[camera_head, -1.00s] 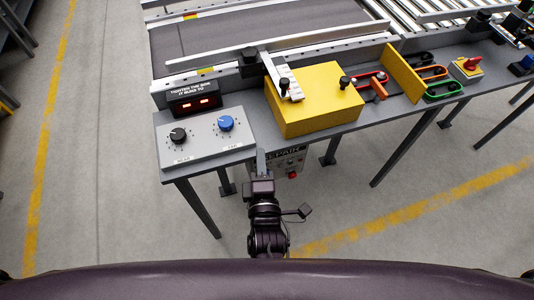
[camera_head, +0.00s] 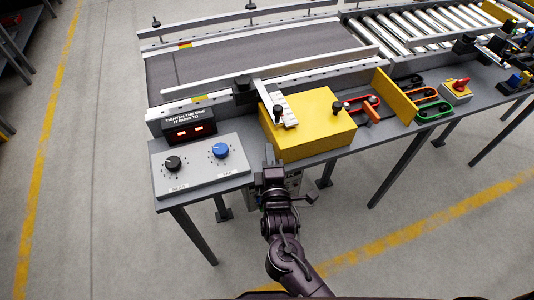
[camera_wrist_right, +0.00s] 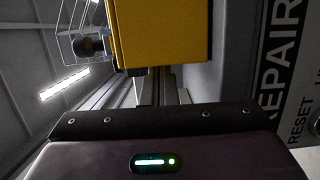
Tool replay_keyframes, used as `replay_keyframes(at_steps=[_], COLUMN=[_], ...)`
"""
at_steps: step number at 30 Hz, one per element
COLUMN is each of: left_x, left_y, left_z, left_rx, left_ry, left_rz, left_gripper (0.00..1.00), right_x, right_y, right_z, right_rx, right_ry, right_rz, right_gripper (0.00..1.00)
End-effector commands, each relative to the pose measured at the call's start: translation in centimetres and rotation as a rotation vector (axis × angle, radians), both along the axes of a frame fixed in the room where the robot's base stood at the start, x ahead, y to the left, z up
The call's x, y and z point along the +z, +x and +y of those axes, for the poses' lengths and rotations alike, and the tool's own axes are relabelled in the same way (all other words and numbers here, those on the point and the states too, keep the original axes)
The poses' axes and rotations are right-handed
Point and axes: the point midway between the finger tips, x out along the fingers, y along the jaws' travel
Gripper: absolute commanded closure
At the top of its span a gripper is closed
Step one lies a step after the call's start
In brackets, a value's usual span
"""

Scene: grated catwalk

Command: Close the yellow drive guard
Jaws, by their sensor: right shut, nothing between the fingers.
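A yellow box-shaped guard (camera_head: 312,118) sits on the grey bench beside the conveyor, with a black knob (camera_head: 337,106) at its right end. A flat yellow panel (camera_head: 396,94) stands upright to its right, beyond a red-orange linkage (camera_head: 366,110). I cannot tell whether the panel is hinged to the box. My right gripper (camera_head: 269,154) is shut and empty, at the bench's front edge by the box's lower left corner. In the right wrist view the yellow box (camera_wrist_right: 158,38) is just past the fingers (camera_wrist_right: 158,88); contact is unclear. My left gripper is out of view.
A control box (camera_head: 200,167) with black and blue dials and a lit red display (camera_head: 188,131) stands left of the guard. Orange and green handles (camera_head: 434,111) and a red switch (camera_head: 457,89) are at the right. The conveyor (camera_head: 250,60) runs behind. Open floor lies in front.

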Motion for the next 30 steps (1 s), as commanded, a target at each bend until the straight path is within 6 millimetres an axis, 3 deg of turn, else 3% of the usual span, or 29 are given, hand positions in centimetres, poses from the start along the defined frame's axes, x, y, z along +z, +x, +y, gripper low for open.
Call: replay_keyframes(at_steps=[8,11,14,24,30], left_x=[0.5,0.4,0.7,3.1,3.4], left_y=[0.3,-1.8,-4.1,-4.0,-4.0], left_z=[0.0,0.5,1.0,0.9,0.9], left_rx=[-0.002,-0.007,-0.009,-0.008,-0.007], left_ry=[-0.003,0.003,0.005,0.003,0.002], left_rz=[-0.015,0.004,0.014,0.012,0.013], left_gripper=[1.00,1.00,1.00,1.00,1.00], right_x=[0.2,0.4,0.6,0.4,0.2], right_y=[0.3,0.8,1.5,4.5,5.7], right_z=[-0.9,-2.4,-4.6,-13.6,-17.4], right_rx=[-0.001,0.000,-0.002,-0.003,-0.003], right_ry=[-0.002,-0.005,-0.009,-0.009,-0.005], right_rz=[0.000,-0.001,-0.003,-0.004,-0.002], right_gripper=[1.00,1.00,1.00,1.00,1.00])
